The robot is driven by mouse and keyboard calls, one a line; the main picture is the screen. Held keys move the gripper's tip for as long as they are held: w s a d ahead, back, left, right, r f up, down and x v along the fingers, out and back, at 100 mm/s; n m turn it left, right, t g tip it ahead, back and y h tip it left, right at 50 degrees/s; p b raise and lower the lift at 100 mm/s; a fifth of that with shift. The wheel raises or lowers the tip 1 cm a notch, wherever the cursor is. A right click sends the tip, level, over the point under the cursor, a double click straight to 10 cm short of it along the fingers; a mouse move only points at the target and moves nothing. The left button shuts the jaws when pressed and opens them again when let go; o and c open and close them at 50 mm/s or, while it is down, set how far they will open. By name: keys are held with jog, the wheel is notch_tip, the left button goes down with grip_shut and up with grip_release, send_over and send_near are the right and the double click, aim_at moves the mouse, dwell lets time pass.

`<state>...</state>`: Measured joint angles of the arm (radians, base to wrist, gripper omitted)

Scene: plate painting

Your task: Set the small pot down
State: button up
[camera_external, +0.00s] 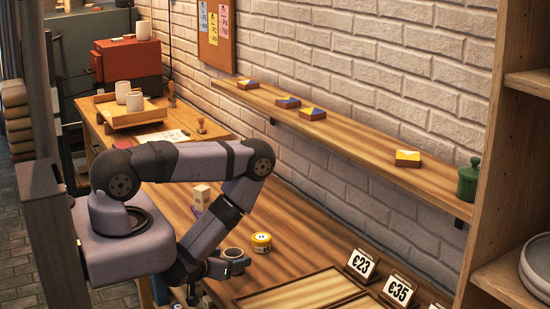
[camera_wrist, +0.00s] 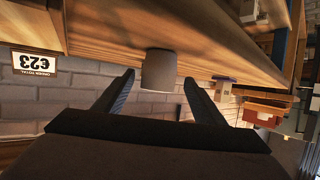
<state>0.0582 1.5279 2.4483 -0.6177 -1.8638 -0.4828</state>
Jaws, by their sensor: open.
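A small grey pot (camera_wrist: 158,70) stands in the middle of the wrist view, which is upside down. The pot appears to rest on the wooden bench top. My gripper (camera_wrist: 159,78) is open, with one finger on each side of the pot and a visible gap on both sides. The fingertips are level with the pot in the picture; how deep they reach around it I cannot tell.
A shelf (camera_external: 350,133) runs along the brick wall.

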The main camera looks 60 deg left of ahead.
jog(key=shift+w+a+f, duration=0.2)
jog(key=shift+w+a, duration=0.15)
jog(key=shift+w, duration=0.1)
jog(key=shift+w, duration=0.1)
jog(key=shift+b+x, duration=0.9)
jog(key=shift+x, duration=1.65)
jog(key=shift+d, duration=0.1)
jog(key=c, duration=1.3)
jog(key=shift+o, duration=0.2)
jog(key=shift+r, duration=0.1)
